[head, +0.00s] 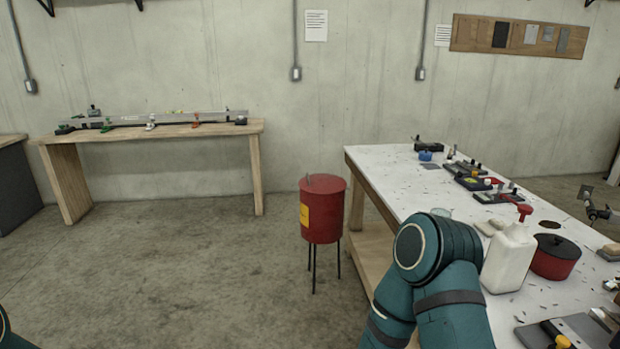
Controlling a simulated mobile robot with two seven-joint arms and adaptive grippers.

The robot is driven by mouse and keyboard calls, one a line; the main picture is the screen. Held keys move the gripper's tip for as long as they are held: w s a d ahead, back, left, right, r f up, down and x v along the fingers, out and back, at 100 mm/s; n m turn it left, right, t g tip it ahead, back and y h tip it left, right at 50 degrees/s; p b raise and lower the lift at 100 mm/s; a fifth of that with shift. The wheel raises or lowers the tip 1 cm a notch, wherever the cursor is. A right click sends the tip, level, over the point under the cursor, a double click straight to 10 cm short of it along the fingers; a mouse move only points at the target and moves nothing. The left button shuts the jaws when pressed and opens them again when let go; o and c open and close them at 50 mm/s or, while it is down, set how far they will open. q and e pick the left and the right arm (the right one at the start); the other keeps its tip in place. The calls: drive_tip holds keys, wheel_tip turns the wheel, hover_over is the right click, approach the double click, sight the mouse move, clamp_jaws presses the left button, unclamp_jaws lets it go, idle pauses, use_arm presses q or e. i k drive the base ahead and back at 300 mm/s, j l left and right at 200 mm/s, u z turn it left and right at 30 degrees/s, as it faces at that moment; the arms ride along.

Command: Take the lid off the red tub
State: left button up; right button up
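A round red tub (551,268) stands on the white-topped workbench (395,180) at the right. A teal link of my arm rises in front of the bench, left of the jug. A small piece of my other arm shows at the lower left edge. Neither gripper is in view.
A larger red can on thin legs (322,215) stands on the floor left of the bench. Tools and fixtures (470,177) lie along the bench. A wooden table (160,133) stands by the back wall. The floor between is clear.

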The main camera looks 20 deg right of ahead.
sight(555, 245)
drive_tip(key=i+l, duration=0.1)
drive_tip(key=i, duration=1.35)
drive_tip(key=i+j, duration=0.1)
drive_tip(key=i, duration=1.2)
drive_tip(key=z, duration=3.25)
